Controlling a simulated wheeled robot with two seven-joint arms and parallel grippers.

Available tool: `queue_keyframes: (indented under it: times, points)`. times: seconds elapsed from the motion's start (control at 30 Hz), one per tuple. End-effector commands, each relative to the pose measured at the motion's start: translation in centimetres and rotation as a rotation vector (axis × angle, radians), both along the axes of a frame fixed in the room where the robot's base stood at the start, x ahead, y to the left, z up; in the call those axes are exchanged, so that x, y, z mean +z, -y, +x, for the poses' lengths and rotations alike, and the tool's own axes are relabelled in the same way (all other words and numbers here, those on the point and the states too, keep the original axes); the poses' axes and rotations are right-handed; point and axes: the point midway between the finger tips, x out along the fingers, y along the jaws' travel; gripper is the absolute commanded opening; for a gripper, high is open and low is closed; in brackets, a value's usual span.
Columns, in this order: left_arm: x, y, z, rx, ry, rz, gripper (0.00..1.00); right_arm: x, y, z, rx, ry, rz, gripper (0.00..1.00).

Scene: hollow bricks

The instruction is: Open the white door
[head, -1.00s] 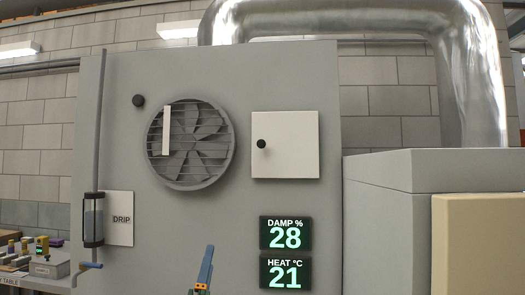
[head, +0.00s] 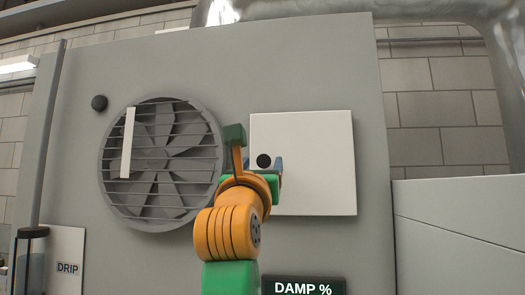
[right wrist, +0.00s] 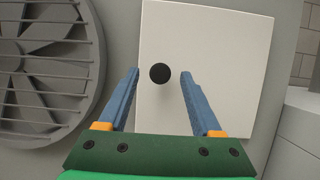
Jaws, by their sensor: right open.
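The white door (head: 315,160) is a square panel on the grey cabinet face, and it lies flat against it. Its round black knob (head: 264,161) is near the door's left edge. In the right wrist view the door (right wrist: 228,50) fills the middle, with the knob (right wrist: 160,73) between the fingertips. My right gripper (head: 263,163) is in front of the knob, and in the wrist view the gripper (right wrist: 160,76) is open with a blue finger on each side of the knob. A gap shows between each finger and the knob. My left gripper is not in view.
A round fan grille (head: 165,165) with a pale vertical strip (head: 128,142) is left of the door. A grey box (head: 460,235) stands right.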

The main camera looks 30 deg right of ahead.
Motion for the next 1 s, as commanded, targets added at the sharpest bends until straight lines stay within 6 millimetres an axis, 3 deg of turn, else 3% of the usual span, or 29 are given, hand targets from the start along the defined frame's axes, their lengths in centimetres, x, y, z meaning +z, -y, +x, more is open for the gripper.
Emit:
queue_keyframes:
  times: [0.07,0.37,0.6,1.0]
  points:
    - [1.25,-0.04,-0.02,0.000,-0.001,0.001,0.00,0.85,0.62,0.78,-0.002,-0.002,0.000,0.66]
    - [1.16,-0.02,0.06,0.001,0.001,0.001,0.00,0.54,0.94,1.28,0.000,-0.001,-0.001,0.66]
    - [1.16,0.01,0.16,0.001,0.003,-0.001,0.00,0.55,0.92,1.26,-0.001,-0.001,-0.001,0.01]
    - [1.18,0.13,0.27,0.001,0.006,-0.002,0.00,0.57,0.92,1.24,-0.001,-0.001,-0.001,0.00]
